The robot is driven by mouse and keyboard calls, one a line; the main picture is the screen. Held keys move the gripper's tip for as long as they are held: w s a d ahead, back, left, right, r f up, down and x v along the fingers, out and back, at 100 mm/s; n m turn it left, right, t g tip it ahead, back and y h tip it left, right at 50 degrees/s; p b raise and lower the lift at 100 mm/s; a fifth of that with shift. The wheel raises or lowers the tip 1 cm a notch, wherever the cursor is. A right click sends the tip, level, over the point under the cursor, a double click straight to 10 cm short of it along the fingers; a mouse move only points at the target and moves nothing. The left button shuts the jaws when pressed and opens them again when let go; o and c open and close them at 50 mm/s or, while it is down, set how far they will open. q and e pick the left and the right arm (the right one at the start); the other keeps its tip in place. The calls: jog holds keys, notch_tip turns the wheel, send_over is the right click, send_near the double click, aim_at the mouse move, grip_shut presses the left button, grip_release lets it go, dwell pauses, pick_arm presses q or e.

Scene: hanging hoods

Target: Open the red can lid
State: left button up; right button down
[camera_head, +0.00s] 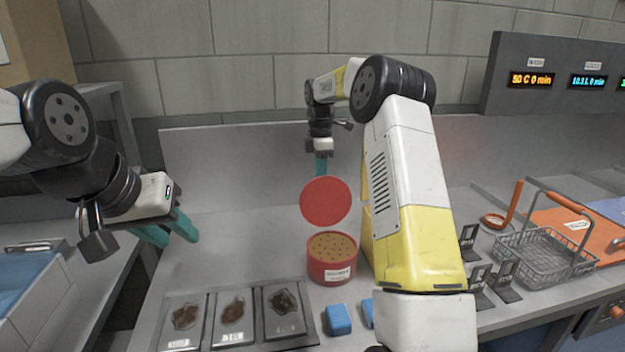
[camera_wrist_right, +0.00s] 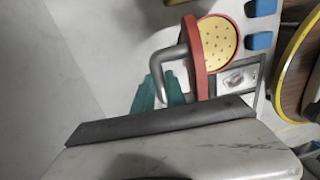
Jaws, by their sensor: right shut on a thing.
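The red can (camera_head: 331,272) stands on the counter with its top open, showing tan speckled contents; it also shows in the right wrist view (camera_wrist_right: 217,42). The round red lid (camera_head: 326,202) is above the can, tilted up, its flat face towards the head camera. In the right wrist view the lid (camera_wrist_right: 194,58) shows edge-on with a grey handle (camera_wrist_right: 163,66). My right gripper (camera_head: 320,168) is behind the lid, shut on its handle; its green fingers also show in the wrist view (camera_wrist_right: 160,92). My left gripper (camera_head: 170,233) is open and empty, left of the can.
Several dark sample trays (camera_head: 233,318) and blue blocks (camera_head: 338,319) lie in front of the can. A wire basket (camera_head: 545,258) stands at right, with small black stands (camera_head: 480,280) beside it. The counter left of the can is clear.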

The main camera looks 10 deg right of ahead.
jog(key=shift+w, duration=0.4)
jog(key=c, duration=1.4)
grip_release()
jog(key=shift+w+f, duration=0.15)
jog(key=shift+o, duration=0.2)
notch_tip(320, 180, up, 8)
jog(key=shift+w, duration=0.2)
jog(key=shift+f, duration=0.1)
